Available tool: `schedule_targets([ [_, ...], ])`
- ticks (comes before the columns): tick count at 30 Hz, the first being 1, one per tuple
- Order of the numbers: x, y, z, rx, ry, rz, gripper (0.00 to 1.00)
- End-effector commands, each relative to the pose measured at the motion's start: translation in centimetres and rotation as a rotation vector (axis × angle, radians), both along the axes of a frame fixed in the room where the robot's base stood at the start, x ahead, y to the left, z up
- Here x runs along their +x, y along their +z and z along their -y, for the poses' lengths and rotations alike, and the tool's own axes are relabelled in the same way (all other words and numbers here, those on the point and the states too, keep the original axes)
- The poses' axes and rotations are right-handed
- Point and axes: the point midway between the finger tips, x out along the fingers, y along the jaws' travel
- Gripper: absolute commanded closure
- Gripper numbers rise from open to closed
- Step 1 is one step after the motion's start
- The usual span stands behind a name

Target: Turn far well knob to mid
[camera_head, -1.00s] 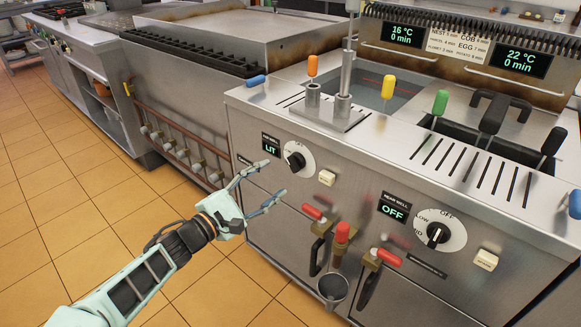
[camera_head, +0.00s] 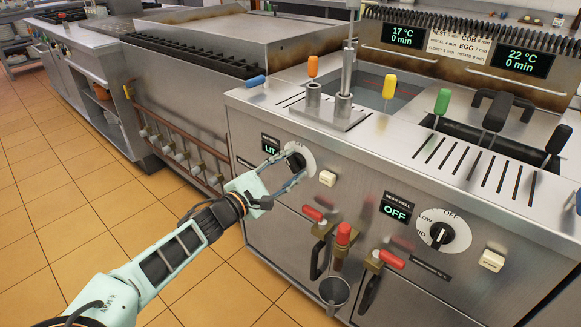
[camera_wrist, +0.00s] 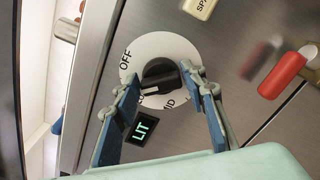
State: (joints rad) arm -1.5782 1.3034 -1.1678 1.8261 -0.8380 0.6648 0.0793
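The far well knob (camera_head: 297,161) is a black knob on a round white dial on the fryer's front panel. In the wrist view the knob (camera_wrist: 160,76) shows between my fingers, its white mark turned toward the partly hidden label between OFF and MID, seemingly LOW. The far well display (camera_wrist: 141,127) reads LIT; it also shows in the head view (camera_head: 270,149). My gripper (camera_head: 293,167) is open, with one finger on each side of the knob. In the wrist view, a clear gap shows beside the left finger; contact on the right cannot be told.
A cream push button (camera_head: 327,178) sits right of the dial. Red-handled valves (camera_head: 343,234) stick out below. The near well knob (camera_head: 437,235), by a display reading OFF, is farther right. Clear tiled floor (camera_head: 80,220) lies left of the fryer.

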Motion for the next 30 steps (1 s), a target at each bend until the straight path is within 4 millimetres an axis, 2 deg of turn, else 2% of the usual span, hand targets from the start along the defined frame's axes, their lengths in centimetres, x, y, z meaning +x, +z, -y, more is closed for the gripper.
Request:
schedule_targets([
  [1, -0.01, -0.01, 0.00, 0.000, 0.000, 0.000, 0.69],
  [7, -0.01, 0.00, -0.01, 0.000, 0.000, 0.000, 0.90],
  [19, 0.01, 0.52, 0.05, -0.067, -0.002, -0.053, 0.90],
  [30, 0.07, 0.95, -0.03, -0.303, -0.002, -0.239, 0.90],
])
